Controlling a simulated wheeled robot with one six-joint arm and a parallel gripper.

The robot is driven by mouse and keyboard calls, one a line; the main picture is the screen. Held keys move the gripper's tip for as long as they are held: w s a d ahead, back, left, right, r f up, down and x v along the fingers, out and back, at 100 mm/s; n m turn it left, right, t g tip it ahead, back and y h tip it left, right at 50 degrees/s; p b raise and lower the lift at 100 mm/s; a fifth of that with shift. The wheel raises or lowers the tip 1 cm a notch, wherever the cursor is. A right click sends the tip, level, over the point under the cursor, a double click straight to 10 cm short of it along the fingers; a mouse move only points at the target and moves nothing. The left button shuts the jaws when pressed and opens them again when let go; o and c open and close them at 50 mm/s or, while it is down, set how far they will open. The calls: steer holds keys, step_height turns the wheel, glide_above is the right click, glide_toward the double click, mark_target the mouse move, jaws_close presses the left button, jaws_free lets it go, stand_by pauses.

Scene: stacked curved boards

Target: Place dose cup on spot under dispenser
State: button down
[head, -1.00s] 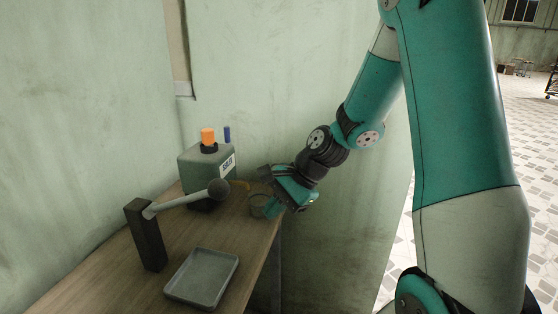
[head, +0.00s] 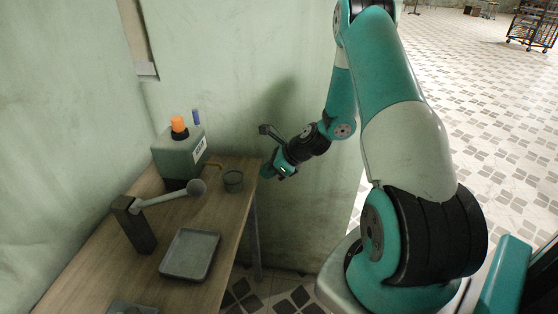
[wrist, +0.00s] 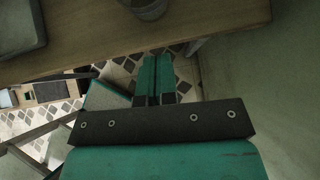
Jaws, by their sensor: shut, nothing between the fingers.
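A small grey cup (head: 233,181), which I take as the dose cup, stands upright on the wooden table near its right edge. Its lower part also shows at the top of the wrist view (wrist: 148,8). A grey-green jug (head: 180,155) with an orange cap and a small yellow-orange spout stands behind and left of the cup; I take it as the dispenser. I cannot make out a marked spot under the spout. My gripper (head: 268,168) is shut and empty, right of the cup and off the table edge. Its teal fingers (wrist: 155,75) are together in the wrist view.
A grey tray (head: 190,254) lies on the table in front of the cup. A dark post (head: 134,226) with a ball-ended grey arm stands left of it, the ball near the jug. A blue pen-like object (head: 196,117) shows behind the jug. The wall stands close behind my gripper.

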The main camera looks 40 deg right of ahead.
mark_target(228, 178)
steer(key=shift+w+a+f+p, duration=0.2)
steer(key=shift+w+a, duration=0.3)
steer(key=shift+w, duration=0.2)
steer(key=shift+w+a+f+p, duration=0.2)
steer(key=shift+w+a, duration=0.25)
steer(key=shift+w, duration=0.3)
steer(key=shift+w+a+f+p, duration=0.15)
steer(key=shift+w+a+p, duration=0.1)
steer(key=shift+w+a, duration=0.35)
steer(key=shift+w+d, duration=0.1)
steer(key=shift+w+a, duration=0.55)
steer(key=shift+w, duration=0.25)
steer(key=shift+w+a, duration=0.55)
steer(key=shift+w, duration=0.25)
